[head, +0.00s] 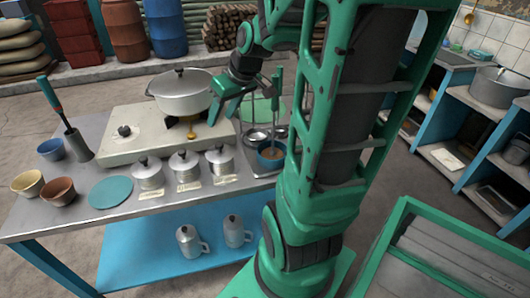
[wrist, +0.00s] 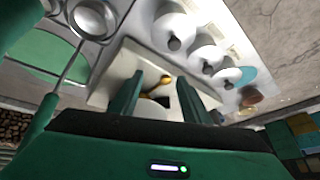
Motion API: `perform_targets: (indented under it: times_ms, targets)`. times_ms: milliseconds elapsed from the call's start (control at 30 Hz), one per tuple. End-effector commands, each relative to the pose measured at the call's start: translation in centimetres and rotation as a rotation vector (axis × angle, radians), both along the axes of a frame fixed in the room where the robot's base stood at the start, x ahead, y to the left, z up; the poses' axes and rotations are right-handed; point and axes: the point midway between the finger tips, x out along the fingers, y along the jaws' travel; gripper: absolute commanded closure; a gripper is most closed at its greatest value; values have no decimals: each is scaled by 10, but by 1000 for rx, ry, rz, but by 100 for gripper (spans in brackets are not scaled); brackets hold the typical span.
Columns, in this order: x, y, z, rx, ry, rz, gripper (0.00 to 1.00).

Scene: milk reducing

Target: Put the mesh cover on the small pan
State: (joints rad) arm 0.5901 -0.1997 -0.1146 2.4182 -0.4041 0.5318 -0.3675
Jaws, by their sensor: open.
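A small blue pan (head: 271,158) with brown contents stands at the table's right end, partly hidden by my arm. No mesh is clear on any disc. A flat teal disc (head: 110,192) lies at the front left of the table. A pale green disc (head: 286,103) lies behind my gripper, partly hidden; a green round shape shows in the wrist view (wrist: 42,55).
Several lidded steel canisters (head: 185,168) stand along the stove's front (head: 122,150). Clay bowls (head: 58,190) and a utensil holder (head: 75,142) stand at the left. Upright ladles (head: 276,90) are close to my gripper. Two steel mugs (head: 234,232) stand on the lower shelf.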

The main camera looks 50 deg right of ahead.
Motion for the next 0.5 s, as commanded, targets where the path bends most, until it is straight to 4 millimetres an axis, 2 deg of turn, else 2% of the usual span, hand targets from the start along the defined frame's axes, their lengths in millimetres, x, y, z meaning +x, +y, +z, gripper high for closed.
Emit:
perform_targets:
  times_ms: [33,100,200,300,400,500]
  targets:
    - [-28,9,-3,0,75,-47,57]
    - [-69,13,-8,9,183,-137,57]
    - [-122,19,-13,27,314,-264,57]
    - [-163,24,-15,44,409,-368,57]
    - [-189,31,-16,56,469,-439,57]
    - [-201,39,-17,62,497,-474,57]
